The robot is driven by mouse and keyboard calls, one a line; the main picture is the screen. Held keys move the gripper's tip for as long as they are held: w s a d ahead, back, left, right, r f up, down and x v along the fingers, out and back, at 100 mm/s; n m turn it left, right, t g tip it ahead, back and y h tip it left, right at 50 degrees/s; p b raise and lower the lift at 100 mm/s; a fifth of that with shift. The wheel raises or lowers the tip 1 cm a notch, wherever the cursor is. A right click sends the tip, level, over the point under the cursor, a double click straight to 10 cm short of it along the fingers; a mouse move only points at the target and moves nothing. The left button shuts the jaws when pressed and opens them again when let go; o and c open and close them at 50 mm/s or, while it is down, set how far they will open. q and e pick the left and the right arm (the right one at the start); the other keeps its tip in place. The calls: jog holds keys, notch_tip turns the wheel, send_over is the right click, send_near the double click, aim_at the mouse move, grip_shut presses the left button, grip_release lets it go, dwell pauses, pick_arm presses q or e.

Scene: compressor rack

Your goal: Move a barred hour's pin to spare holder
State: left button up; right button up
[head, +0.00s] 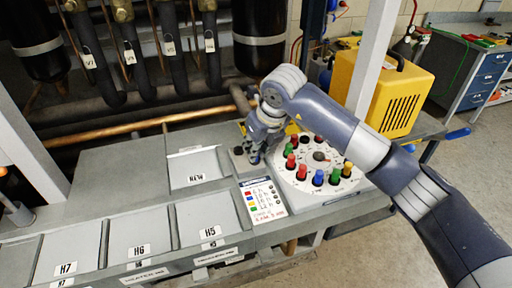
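A white round timer dial (318,183) sits on the grey bench with several coloured pins around its rim: red, green, blue, yellow and dark ones. A red pin (291,161) stands at its left and a blue pin (318,178) at its front. A legend card (262,201) with coloured squares and red text lies left of the dial; its print is too small to read. My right gripper (254,156) points down at the dial's back left edge, beside a small dark block (238,160). Its fingers are too small to judge, and any held pin is hidden. My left gripper is out of view.
Grey bins labelled H5 (206,222), H6 (138,236), H7 and NEW (194,170) lie to the left. A yellow machine (380,90) and a pale post stand behind my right arm. Pipes and dark cylinders fill the back.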

jog(key=o, duration=0.9)
jog(key=shift+c, duration=0.2)
jog(key=v, duration=1.2)
jog(key=shift+s+f, duration=0.1)
